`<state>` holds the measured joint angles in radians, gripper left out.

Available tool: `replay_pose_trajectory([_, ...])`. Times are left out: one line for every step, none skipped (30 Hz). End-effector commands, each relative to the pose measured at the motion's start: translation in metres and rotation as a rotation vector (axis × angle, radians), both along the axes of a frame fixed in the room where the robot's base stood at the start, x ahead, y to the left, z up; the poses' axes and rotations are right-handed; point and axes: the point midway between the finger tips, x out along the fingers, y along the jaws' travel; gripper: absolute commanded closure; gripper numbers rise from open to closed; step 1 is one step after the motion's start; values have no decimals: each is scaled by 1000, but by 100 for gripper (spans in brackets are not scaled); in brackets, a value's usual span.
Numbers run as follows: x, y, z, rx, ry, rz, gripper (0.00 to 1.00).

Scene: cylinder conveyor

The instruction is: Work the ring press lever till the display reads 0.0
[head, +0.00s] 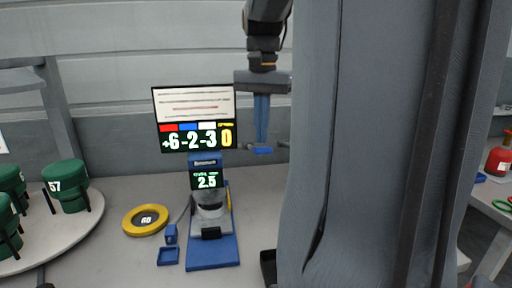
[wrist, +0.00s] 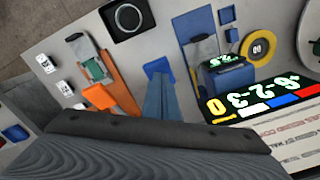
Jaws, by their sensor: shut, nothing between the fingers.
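The ring press (head: 212,248) stands on the table with a blue base, grey body and a small dark display (head: 207,181) reading 2.5. It shows inverted in the wrist view (wrist: 232,79). Its lever is hard to make out; a thin yellow strip (head: 229,196) runs along the press's right side. My gripper (head: 262,146) is shut and empty, pointing down to the right of the press and above the table. A bright blue piece (head: 263,150) shows at its fingertips; I cannot tell whether it belongs to the fingers.
Behind the press, a board (head: 194,118) shows +6, -2, -3 and 0 below coloured blocks. A yellow ring (head: 146,219) marked 60 lies left of the press, near a small blue tray (head: 168,256). Green weights (head: 66,187) stand farther left. An orange device (wrist: 122,94) shows in the wrist view.

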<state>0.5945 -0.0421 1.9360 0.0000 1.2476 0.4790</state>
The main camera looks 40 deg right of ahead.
Motion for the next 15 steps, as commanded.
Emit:
replay_pose_trajectory([0,0,0,0,0,0,100])
replay_pose_trajectory([0,0,0,0,0,0,100])
replay_pose_trajectory([0,0,0,0,0,0,100])
replay_pose_trajectory([0,0,0,0,0,0,100])
replay_pose_trajectory([0,0,0,0,0,0,100])
replay_pose_trajectory([0,0,0,0,0,0,100])
replay_pose_trajectory([0,0,0,0,0,0,100])
replay_pose_trajectory([0,0,0,0,0,0,100])
replay_pose_trajectory([0,0,0,0,0,0,100])
replay_pose_trajectory([0,0,0,0,0,0,100])
replay_pose_trajectory([0,0,0,0,0,0,100])
replay_pose_trajectory([0,0,0,0,0,0,100])
replay_pose_trajectory([0,0,-1,0,0,0,100])
replay_pose_trajectory([0,0,-2,0,0,0,100])
replay_pose_trajectory([0,0,-4,1,0,0,100])
